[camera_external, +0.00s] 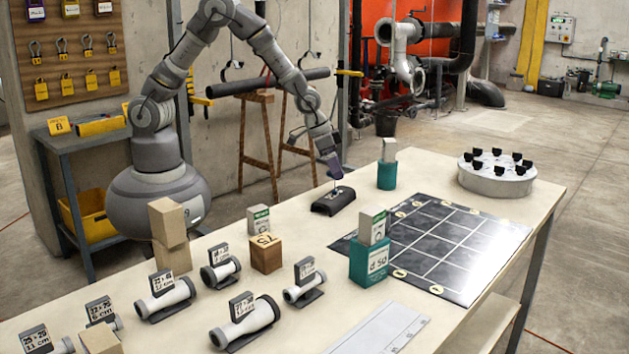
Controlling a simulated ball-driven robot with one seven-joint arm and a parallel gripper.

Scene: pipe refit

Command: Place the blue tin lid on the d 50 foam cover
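My gripper (334,184) points down just above a black, rounded, half-shell-like piece (331,204) on the table. Its fingers are too small to show whether they are open or shut, or whether they touch the piece. A teal block (369,262) with a white label reading "d 50" stands right of and nearer than my gripper. A teal round tin-like object (387,178) stands behind, with a grey-white block (389,150) on top. I cannot make out a separate blue lid.
A black gridded mat (449,253) lies on the right of the table (300,328). A round white holder with black knobs (497,176) stands behind it. Several labelled pipe pieces and wooden blocks (266,254) fill the left and front. A pale ruled strip (383,330) lies in front.

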